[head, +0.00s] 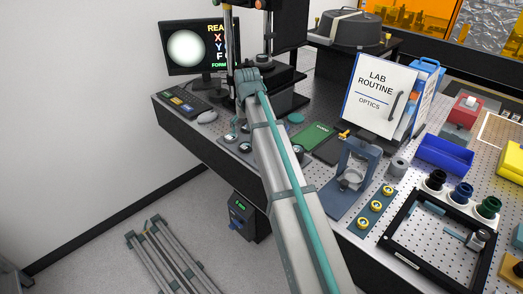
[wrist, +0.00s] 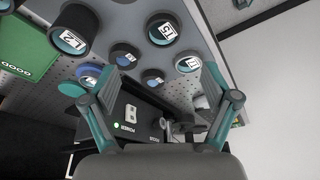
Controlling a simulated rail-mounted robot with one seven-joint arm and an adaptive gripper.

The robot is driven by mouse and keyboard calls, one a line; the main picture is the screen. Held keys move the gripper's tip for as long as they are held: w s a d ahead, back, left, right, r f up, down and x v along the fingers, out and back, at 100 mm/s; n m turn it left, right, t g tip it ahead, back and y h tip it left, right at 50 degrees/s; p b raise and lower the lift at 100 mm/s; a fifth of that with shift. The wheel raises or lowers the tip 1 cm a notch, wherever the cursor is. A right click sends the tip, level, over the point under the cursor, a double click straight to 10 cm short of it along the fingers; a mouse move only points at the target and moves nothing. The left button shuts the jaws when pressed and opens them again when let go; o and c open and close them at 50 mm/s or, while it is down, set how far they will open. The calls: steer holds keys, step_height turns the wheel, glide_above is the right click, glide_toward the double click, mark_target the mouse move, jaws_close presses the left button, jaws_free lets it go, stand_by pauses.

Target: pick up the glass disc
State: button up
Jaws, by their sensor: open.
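I cannot single out the glass disc with certainty. A clear round piece (head: 353,176) sits in a blue-grey stand in the middle of the head view. In the wrist view, several round dark and blue mounts with glassy faces stand on a grey plate, among them one marked L2 (wrist: 72,40) and one marked L5 (wrist: 163,29). A blue-rimmed round piece (wrist: 88,75) lies close to the left finger. My gripper (wrist: 158,88) is open, with its teal fingers wide apart and nothing visibly held. In the head view my arm hides part of the bench.
A black box with a green light (wrist: 122,122) shows between my fingers. A monitor (head: 195,47), keyboard (head: 183,100) and mouse (head: 207,116) are at the left. A binder (head: 378,95), blue bin (head: 444,153) and black frame (head: 425,270) are at the right. The bench edge is close by.

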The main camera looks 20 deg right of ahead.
steer(key=p, duration=0.1)
glide_above(246, 146)
steer(key=s, duration=0.1)
step_height(246, 146, down, 5)
steer(key=shift+s+a+r, duration=0.1)
steer(key=shift+s+a, duration=0.05)
steer(key=shift+s+p+x, duration=0.1)
steer(key=shift+p+x, duration=0.55)
steer(key=shift+x, duration=0.7)
steer(key=shift+s+p+x, duration=0.15)
steer(key=shift+p+x, duration=0.45)
steer(key=shift+x, duration=0.75)
steer(key=shift+c, duration=0.3)
steer(key=c, duration=1.2)
steer(key=shift+r, duration=0.1)
